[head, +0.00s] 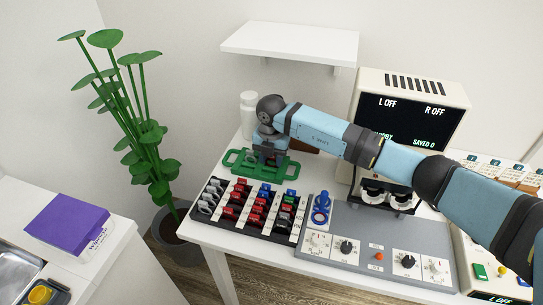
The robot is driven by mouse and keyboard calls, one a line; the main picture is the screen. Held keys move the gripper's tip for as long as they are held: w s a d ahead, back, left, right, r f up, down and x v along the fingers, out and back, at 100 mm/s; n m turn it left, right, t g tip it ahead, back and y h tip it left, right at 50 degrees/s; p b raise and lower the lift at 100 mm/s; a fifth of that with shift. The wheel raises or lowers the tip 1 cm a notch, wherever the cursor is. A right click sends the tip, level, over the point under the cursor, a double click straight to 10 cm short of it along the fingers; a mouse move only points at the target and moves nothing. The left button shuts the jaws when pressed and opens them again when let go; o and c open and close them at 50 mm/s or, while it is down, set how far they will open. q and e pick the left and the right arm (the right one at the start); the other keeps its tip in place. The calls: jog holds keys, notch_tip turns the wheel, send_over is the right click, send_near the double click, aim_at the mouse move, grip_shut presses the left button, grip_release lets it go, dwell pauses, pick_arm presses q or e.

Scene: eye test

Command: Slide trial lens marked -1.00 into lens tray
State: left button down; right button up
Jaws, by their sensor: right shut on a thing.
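My right gripper (267,158) points down over a green tray with handles (284,171) at the back left of the table. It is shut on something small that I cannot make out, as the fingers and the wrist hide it. A black rack with white strips (266,235) stands in front of the green tray. It holds several lenses with red, blue, green and pale grips, such as a red one (229,213). No marking of -1.00 is readable, and I cannot tell which lens bears it. My left gripper is not in view.
A grey control panel (375,249) with knobs and a blue ringed piece (320,210) are right of the rack. A monitor (412,112) stands behind my right arm. A white bottle (249,113) is behind the gripper, below a wall shelf (290,42). A plant (150,150) stands left.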

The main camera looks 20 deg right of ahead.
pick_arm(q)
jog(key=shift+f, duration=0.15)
pick_arm(e)
jog(key=shift+f, duration=0.35)
jog(key=o, duration=1)
jog(key=shift+c, duration=0.2)
notch_tip(320, 180, up, 4)
jog(key=p, duration=0.2)
jog(key=shift+p, duration=0.35)
pick_arm(q)
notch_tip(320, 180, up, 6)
jog(key=p, duration=0.6)
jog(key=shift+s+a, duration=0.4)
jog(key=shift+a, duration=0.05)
pick_arm(e)
notch_tip(320, 180, up, 10)
